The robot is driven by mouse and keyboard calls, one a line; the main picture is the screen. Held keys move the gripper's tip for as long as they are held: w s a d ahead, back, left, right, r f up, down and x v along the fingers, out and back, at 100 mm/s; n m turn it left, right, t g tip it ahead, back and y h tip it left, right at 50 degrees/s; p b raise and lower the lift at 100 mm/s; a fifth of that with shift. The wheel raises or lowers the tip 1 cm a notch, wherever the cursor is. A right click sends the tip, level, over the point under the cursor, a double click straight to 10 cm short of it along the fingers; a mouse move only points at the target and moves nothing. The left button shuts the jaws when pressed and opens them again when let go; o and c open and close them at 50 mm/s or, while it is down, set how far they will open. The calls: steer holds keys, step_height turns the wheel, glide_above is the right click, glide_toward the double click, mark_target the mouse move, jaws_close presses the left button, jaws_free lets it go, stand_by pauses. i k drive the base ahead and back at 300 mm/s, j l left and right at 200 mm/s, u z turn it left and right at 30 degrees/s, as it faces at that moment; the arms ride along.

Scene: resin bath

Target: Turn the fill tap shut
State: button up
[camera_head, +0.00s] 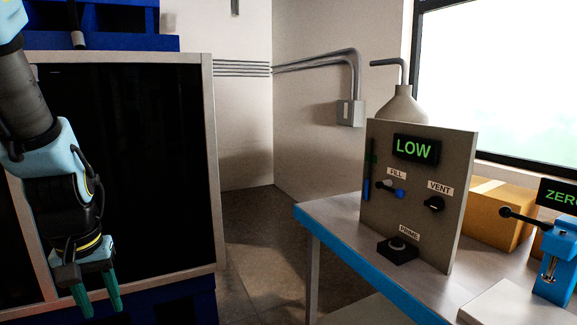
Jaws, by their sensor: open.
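The fill tap (391,189) is a small lever with a blue end, under the FILL label on a grey upright panel (455,215). The lever points to the right and slightly down. A green LOW display (415,149) sits above it on the panel. My gripper (97,306) hangs at the lower left, pointing down, with its two green fingers apart and nothing between them. It is far to the left of the panel and touches nothing that I can see.
A black VENT knob (434,204) and a PRIME button (398,249) are near the tap. The panel stands on a blue-edged table (335,215). A blue device (558,262) and a cardboard box (497,212) are to the right. Floor (262,245) shows between dark cabinet (209,150) and table.

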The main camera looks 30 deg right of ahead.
mark_target(399, 193)
steer(key=k, duration=0.6)
steer(key=z, duration=0.4)
steer(key=j+z, duration=0.1)
steer(key=z, duration=0.25)
steer(key=j+z, duration=0.1)
steer(key=z, duration=0.65)
steer(key=i+j+z, duration=0.2)
steer(key=i+j, duration=0.25)
